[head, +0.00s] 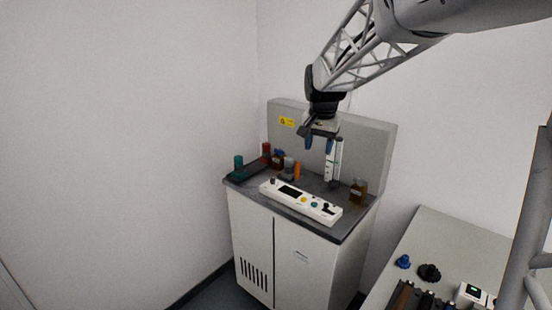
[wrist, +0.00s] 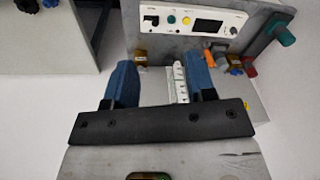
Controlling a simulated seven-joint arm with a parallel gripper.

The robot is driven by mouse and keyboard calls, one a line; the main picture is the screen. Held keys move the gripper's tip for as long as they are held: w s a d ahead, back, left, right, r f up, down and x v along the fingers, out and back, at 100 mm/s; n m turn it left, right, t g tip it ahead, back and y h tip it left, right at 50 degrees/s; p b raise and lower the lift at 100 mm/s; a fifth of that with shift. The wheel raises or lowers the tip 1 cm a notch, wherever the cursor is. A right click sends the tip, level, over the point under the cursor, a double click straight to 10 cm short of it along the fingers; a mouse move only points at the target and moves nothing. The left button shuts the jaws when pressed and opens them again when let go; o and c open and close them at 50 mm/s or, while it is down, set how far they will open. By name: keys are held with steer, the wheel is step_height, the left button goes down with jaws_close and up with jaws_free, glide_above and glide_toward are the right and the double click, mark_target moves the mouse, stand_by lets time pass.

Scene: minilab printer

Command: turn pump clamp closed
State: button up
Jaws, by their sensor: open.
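My gripper (head: 319,144) is open and empty, pointing down above the back part of the cabinet top. In the wrist view its two blue fingers (wrist: 163,82) are spread apart. A white upright ribbed piece (head: 338,160) stands at the back of the cabinet top, just right of my gripper; it also shows between the fingers in the wrist view (wrist: 179,82), nearer the right one. A small orange upright piece (head: 297,170) stands left of it and also shows in the wrist view (wrist: 209,58). I cannot tell which part is the pump clamp, or its turn position.
A white control panel (head: 300,201) with a dark screen and knobs lies along the cabinet's front. An amber bottle (head: 358,191) stands at the right. A teal-capped item (head: 239,162) and a red one (head: 266,150) stand at the left. A second bench (head: 458,240) is at lower right.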

steer(key=w+f+m, duration=0.1)
steer(key=w+f, duration=0.2)
steer(key=w, duration=0.6)
steer(key=w+f+m, duration=0.1)
steer(key=w+f, duration=0.3)
steer(key=w, duration=0.5)
steer(key=m+g, duration=0.1)
steer(key=m, duration=0.2)
glide_above(297, 178)
steer(key=w, duration=0.1)
step_height(297, 178, down, 12)
steer(key=shift+w+d+r, duration=0.1)
steer(key=shift+w+d, duration=0.05)
steer(key=shift+f, duration=4)
steer(key=shift+c, duration=0.4)
steer(key=c, duration=0.9)
steer(key=shift+o, duration=0.2)
